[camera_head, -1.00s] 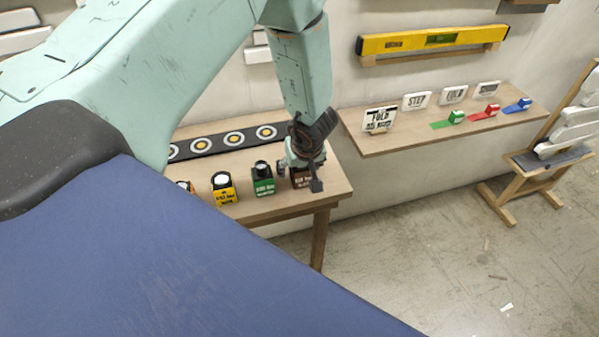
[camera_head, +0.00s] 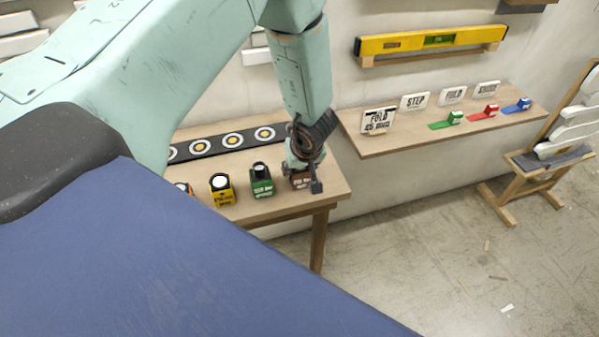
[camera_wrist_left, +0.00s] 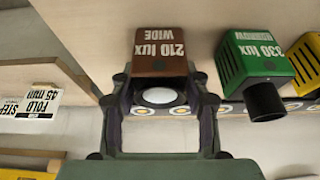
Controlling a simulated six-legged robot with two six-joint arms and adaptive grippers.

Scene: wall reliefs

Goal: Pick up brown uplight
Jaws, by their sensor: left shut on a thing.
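The brown uplight (camera_head: 301,181) stands at the right end of the row on the wooden table (camera_head: 333,188). In the left wrist view the brown uplight (camera_wrist_left: 160,50) reads "210 lux WIDE" and has a round white lens. My left gripper (camera_head: 302,180) is over it in the head view, hiding part of it. In the left wrist view my left gripper (camera_wrist_left: 160,80) has one finger on each side and is shut on it. I cannot tell whether it is clear of the tabletop. My right gripper is in neither view.
A green uplight (camera_head: 261,181) stands close beside the brown one, then a yellow one (camera_head: 221,190). A black strip with ringed discs (camera_head: 233,139) lies behind them. A wall shelf (camera_head: 400,136) with signs and small coloured blocks is to the right.

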